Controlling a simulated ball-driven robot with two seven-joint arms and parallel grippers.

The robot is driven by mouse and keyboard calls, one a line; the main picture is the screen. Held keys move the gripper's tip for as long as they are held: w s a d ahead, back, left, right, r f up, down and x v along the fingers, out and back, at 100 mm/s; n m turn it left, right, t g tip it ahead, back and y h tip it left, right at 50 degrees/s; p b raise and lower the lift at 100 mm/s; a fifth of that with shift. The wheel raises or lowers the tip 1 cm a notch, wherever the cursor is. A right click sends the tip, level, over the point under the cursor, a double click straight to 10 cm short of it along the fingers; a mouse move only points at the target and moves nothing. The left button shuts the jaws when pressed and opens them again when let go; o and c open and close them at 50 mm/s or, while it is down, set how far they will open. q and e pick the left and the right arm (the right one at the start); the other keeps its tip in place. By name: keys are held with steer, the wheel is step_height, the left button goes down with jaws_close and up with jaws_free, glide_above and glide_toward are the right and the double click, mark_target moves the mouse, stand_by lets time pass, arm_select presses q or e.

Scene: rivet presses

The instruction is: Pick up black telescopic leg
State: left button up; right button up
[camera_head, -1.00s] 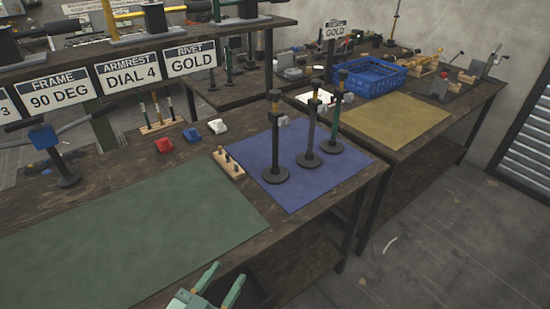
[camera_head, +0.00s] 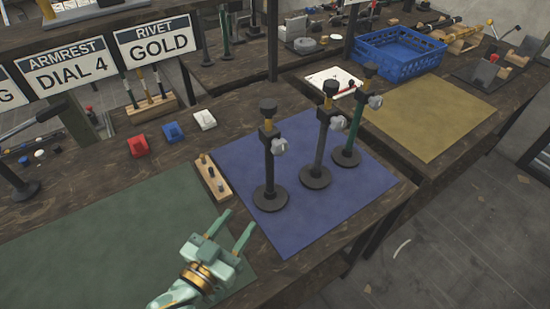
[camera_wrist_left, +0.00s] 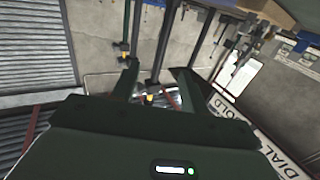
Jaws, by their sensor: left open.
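The black telescopic leg (camera_head: 270,165) stands upright on its round base on the blue mat (camera_head: 300,236), leftmost of three legs. A grey leg (camera_head: 321,145) and a green leg (camera_head: 354,125) stand to its right, each with a pale knob. My left gripper (camera_head: 232,226) is open and empty, in front and left of the black leg and apart from it. In the left wrist view its fingers (camera_wrist_left: 158,78) are spread, with dark upright poles beyond them; I cannot tell which legs these are. My right gripper is out of view.
A wooden pin block (camera_head: 213,178) lies at the blue mat's left edge. Red (camera_head: 139,146), blue (camera_head: 173,132) and white (camera_head: 205,119) pieces sit behind. The green mat (camera_head: 100,240) is bare. A blue crate (camera_head: 400,54) stands beyond the yellow mat (camera_head: 428,122).

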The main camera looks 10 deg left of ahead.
arm_select(q)
steer(key=b, duration=0.2)
glide_toward(268, 177)
steer(key=x, duration=0.5)
steer(key=shift+w+d, duration=0.1)
steer(key=shift+d, duration=0.15)
steer(key=shift+w+d+r, duration=0.15)
steer(key=shift+w, duration=0.35)
steer(key=x, duration=0.1)
steer(key=b+x, duration=0.1)
steer(key=x, duration=0.2)
steer(key=shift+w+f+b, duration=0.3)
steer(key=shift+w+b, duration=0.1)
steer(key=shift+w, duration=0.1)
steer(key=shift+w+r, duration=0.1)
steer(key=shift+r, duration=0.1)
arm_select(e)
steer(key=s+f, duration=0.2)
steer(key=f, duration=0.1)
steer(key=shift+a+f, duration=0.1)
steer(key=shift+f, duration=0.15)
arm_select(q)
jaws_close()
